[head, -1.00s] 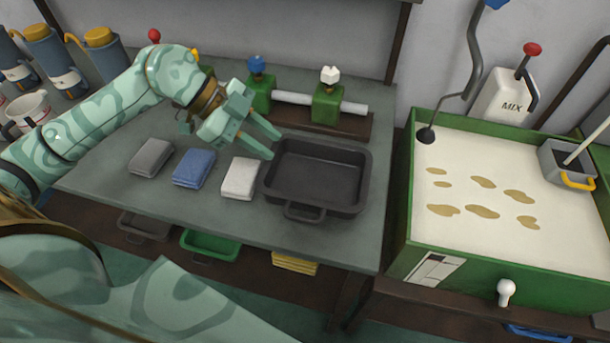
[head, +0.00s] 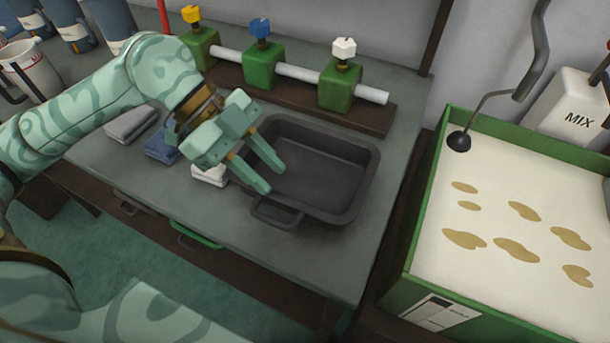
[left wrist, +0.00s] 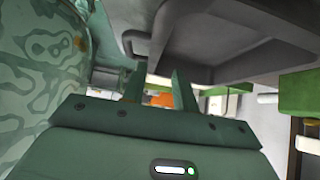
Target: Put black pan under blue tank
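The black pan (head: 325,180) lies flat and empty on the grey bench, with a loop handle on its front edge. My left gripper (head: 276,180) is open, its two fingers apart over the pan's front-left corner, close to the handle. I cannot tell whether they touch it. The left wrist view shows the open fingers (left wrist: 158,90) and the dark pan (left wrist: 235,35) beyond them. A blue knob (head: 260,28) tops a green valve block behind the pan. No tank is clearly identifiable as the blue one. My right gripper is out of view.
Green valve blocks on a white pipe (head: 300,72) stand behind the pan. Folded grey (head: 130,124), blue (head: 160,147) and white (head: 208,173) cloths lie left of it. A green-walled trough (head: 428,195) is at right. Blue-grey canisters (head: 112,22) stand at upper left.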

